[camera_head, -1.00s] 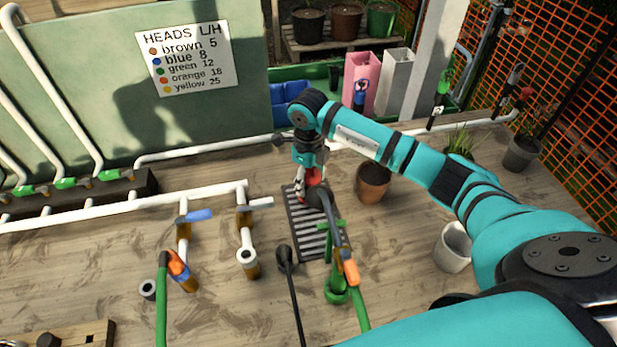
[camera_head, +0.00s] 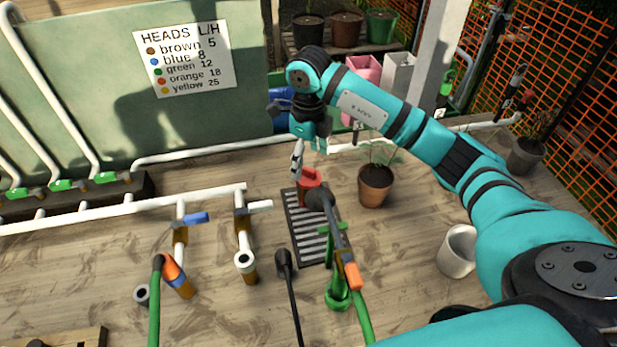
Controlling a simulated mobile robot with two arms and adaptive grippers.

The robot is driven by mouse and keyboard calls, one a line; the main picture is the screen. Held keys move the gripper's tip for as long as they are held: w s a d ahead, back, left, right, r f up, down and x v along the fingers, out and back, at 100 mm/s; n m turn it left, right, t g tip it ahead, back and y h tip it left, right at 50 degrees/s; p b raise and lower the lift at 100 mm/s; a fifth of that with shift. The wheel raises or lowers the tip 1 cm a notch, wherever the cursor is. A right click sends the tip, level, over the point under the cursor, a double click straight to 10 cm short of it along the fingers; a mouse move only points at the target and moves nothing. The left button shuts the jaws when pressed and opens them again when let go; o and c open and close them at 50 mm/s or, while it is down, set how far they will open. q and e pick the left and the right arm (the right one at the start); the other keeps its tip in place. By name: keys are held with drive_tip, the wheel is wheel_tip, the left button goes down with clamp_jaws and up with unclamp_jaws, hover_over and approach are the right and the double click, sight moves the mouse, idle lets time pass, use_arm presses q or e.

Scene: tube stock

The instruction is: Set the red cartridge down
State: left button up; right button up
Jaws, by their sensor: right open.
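The red cartridge (camera_head: 309,180) stands on the dark slatted grate (camera_head: 297,223) on the wooden bench, near its far end. A black hose head in front of it hides part of it. My right gripper (camera_head: 297,160) is open just above the cartridge, pointing down, with its light fingertips apart from it as far as I can tell. My left gripper does not show.
A green stand (camera_head: 338,291) with a black and orange hose head rises in front of the grate. A terracotta pot (camera_head: 375,185) is right of it, a white pot (camera_head: 457,251) nearer me. White pipes with blue and white valve handles are at left. Bare bench lies between the pots.

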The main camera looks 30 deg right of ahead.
drive_tip(key=shift+r+b, duration=0.35)
drive_tip(key=shift+r, duration=1.7)
